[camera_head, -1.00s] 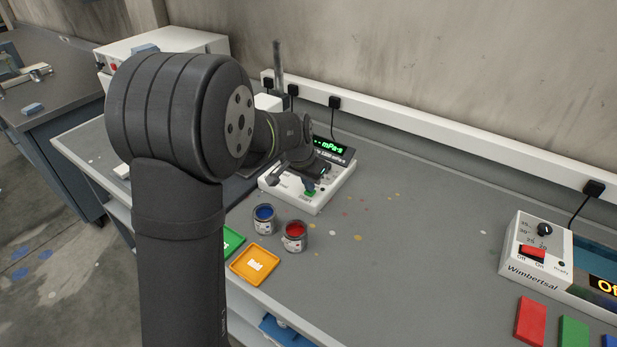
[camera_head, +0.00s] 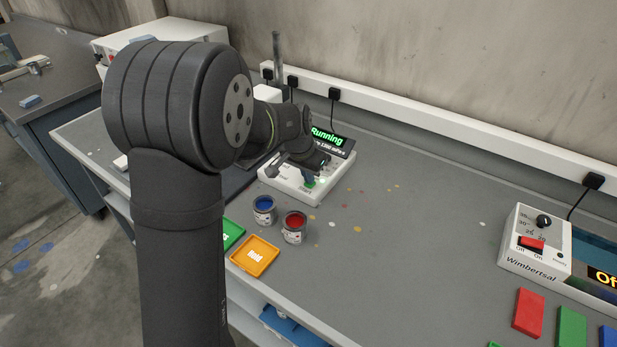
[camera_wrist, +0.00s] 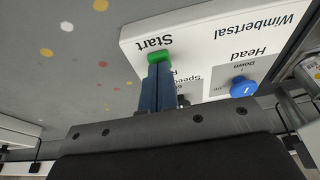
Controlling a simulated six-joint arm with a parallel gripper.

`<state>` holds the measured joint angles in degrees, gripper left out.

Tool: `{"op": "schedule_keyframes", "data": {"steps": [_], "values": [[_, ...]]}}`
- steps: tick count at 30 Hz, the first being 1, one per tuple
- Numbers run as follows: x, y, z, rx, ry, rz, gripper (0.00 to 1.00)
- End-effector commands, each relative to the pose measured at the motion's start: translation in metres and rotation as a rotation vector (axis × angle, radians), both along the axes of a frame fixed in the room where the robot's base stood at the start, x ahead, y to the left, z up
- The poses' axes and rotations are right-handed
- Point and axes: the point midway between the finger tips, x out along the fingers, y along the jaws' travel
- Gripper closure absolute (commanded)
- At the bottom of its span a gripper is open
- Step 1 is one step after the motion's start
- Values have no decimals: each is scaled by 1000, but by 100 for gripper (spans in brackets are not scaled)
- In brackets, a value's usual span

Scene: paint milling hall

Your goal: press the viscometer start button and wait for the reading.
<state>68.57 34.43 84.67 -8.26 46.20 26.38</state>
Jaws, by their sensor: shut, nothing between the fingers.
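The viscometer (camera_head: 318,190) is a white unit at the back of the bench, with a dark display (camera_head: 330,141) that reads "Running" in green. Its green start button (camera_wrist: 159,57), labelled "Start", shows in the wrist view beside a blue head knob (camera_wrist: 243,87). My gripper (camera_wrist: 160,66) is shut and empty, its blue fingertips right at the green button and partly covering it. Whether the tips touch or press it I cannot tell. In the head view my gripper (camera_head: 309,179) is over the unit's front, and my arm hides part of the viscometer.
A blue paint can (camera_head: 263,210) and a red paint can (camera_head: 294,228) stand in front of the viscometer. An orange tray (camera_head: 255,256) and a green tray (camera_head: 233,236) lie near the front edge. Another white Wimbertsal unit (camera_head: 523,262) stands right.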

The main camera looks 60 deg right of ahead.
Motion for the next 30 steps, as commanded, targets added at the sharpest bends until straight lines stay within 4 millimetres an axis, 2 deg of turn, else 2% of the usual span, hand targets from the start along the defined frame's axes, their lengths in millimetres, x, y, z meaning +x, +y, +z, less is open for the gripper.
{"op": "schedule_keyframes", "data": {"steps": [3,9,15,21,30], "values": [[1,-1,32,-16,-6,1,100],[2,13,79,-19,-7,1,100],[2,21,110,-18,-6,1,100],[2,25,121,-18,-6,1,100],[2,25,122,-17,-6,1,100]]}}
